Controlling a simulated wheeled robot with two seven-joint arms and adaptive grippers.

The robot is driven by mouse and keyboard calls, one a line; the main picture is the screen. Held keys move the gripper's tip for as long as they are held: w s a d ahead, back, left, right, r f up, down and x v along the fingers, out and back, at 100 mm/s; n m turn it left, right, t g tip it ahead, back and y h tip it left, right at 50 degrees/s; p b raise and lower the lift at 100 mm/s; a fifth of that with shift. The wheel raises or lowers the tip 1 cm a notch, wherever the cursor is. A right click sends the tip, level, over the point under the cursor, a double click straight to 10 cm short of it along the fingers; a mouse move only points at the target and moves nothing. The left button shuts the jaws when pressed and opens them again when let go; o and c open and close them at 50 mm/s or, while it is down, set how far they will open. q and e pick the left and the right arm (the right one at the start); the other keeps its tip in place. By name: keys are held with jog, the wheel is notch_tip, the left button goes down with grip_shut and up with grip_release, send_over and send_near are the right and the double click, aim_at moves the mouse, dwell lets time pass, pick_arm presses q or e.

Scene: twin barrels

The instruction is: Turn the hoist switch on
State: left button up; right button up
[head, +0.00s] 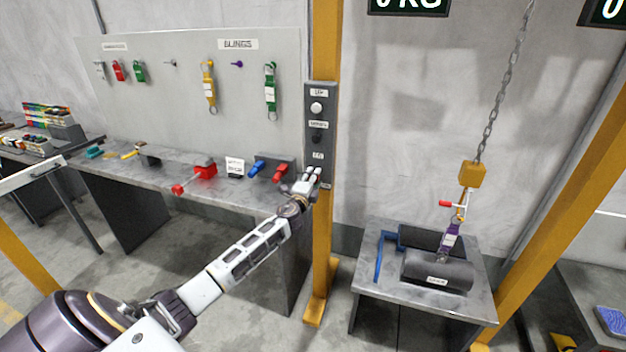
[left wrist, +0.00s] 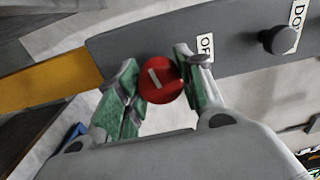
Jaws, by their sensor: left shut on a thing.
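The control panel (head: 319,95) is a dark upright box on the yellow post. It carries a white button (head: 316,107) at the top and a dark button (head: 317,139) below it. The hoist switch, a round red knob (left wrist: 164,80) with a pale bar mark, sits at the panel's lower end beside a partly hidden label starting "OF" (left wrist: 205,46). My left gripper (head: 314,174) is at the panel's lower end and covers the knob in the head view. In the left wrist view its green-padded fingers are shut on the knob, one on each side. My right gripper is not in view.
The yellow post (head: 326,220) stands between a long grey workbench (head: 235,197) with tools and a small table (head: 375,280). A dark cylinder (head: 437,272) lies on that table under the hoist chain (head: 492,115) and its yellow block (head: 472,174).

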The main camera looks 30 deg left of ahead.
pick_arm(q)
jog(key=shift+m, duration=1.2)
jog(key=o, duration=1)
jog(key=shift+o, duration=0.2)
jog(key=shift+s, duration=0.15)
jog(key=v, duration=1.1)
jog(key=shift+s, duration=0.3)
jog(key=shift+d+f, duration=0.1)
jog(key=shift+d, duration=0.05)
